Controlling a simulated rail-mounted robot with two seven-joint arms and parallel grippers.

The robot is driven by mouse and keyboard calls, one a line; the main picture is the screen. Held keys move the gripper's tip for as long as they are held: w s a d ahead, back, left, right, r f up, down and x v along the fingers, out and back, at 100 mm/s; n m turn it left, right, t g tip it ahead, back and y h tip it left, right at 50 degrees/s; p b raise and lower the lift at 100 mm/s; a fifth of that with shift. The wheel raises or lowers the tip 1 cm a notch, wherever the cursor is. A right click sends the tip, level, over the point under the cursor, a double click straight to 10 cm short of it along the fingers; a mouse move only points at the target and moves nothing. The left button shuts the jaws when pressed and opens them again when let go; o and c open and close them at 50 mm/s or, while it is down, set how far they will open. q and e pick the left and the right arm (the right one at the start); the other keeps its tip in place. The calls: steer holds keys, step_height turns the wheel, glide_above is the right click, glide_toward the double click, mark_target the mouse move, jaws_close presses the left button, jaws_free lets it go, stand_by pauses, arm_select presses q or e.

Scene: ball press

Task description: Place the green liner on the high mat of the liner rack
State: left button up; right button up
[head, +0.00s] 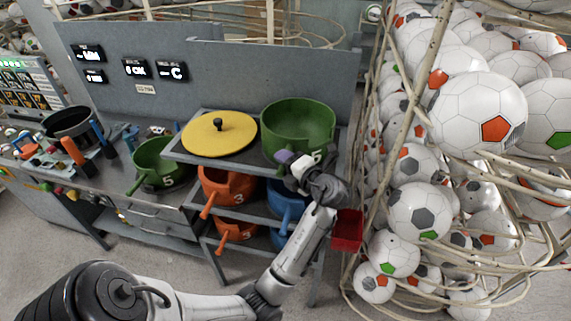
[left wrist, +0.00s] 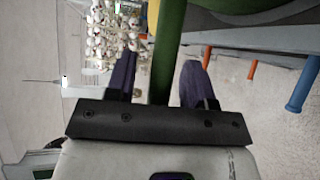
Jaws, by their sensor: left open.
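A large green liner (head: 298,122) sits on the right of the top shelf of the grey liner rack (head: 243,160). A second, smaller green liner (head: 153,153) marked 5 stands on the bench left of the rack. My left gripper (head: 288,162) is at the front of the large liner, by its handle. In the left wrist view, a green handle (left wrist: 168,45) passes between the two dark purple fingers of the open left gripper (left wrist: 158,78), with a gap visible on its right side. The mat under the large liner is hidden. My right gripper is out of view.
A yellow lid (head: 220,134) lies on the top shelf beside the large liner. Orange liners (head: 228,185) and blue liners (head: 287,203) fill the lower shelves, handles outward. A red bin (head: 347,230) and a cage of footballs (head: 420,165) stand close on the right.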

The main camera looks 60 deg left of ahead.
arm_select(q)
steer(key=shift+d, duration=0.25)
steer(key=b+v, duration=0.4)
steer(key=v, duration=0.7)
steer(key=s+d+f+m+t+h, duration=0.2)
steer(key=s+f+m+t+h, duration=0.15)
steer(key=f+m, duration=0.8)
steer(key=s+d+f+m+t+h, duration=0.2)
steer(key=s+f+m+t+h, duration=0.15)
steer(key=f+m, duration=0.75)
steer(key=s+d+f+m+h, duration=0.4)
steer(key=s+d+m, duration=0.2)
steer(key=s+m, duration=0.2)
steer(key=s+d+f+m+h, duration=0.4)
steer(key=s+d+m, duration=0.2)
steer(key=m, duration=0.5)
steer(key=shift+s+d+f+h, duration=0.2)
steer(key=shift+s+d+h, duration=0.15)
steer(key=shift+s, duration=0.75)
steer(key=shift+m, duration=0.25)
